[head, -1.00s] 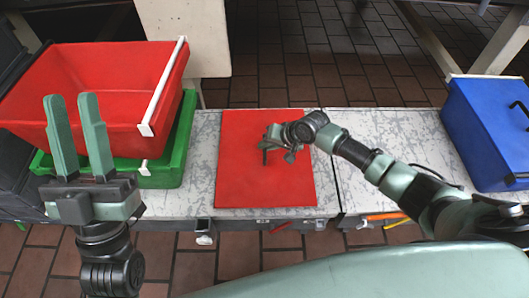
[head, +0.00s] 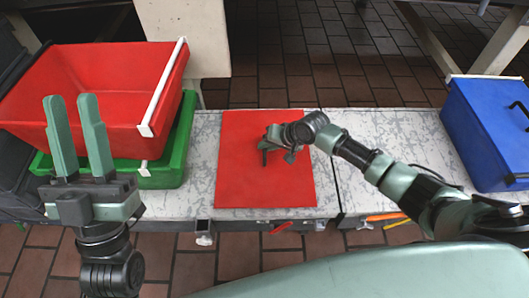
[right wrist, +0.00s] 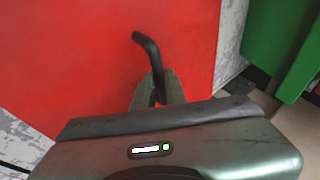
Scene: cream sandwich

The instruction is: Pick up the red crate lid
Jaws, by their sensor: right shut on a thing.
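The red crate lid (head: 265,188) is a flat red panel lying on the grey marbled table in the head view. It also fills much of the right wrist view (right wrist: 80,60). A dark bent handle (right wrist: 150,50) stands up from it. My right gripper (head: 268,145) is over the middle of the lid, and its fingers (right wrist: 158,95) are shut on the handle. The handle's lower part is hidden between the fingers. My left gripper (head: 82,135) is open and empty, pointing up in front of the crates at the left.
A red crate (head: 90,95) sits in a green crate (head: 165,178) left of the lid. A blue crate (head: 480,130) with a dark handle stands at the right end. The marbled table (head: 390,135) is bare behind my right arm. Red, orange and yellow handles show at the front edge.

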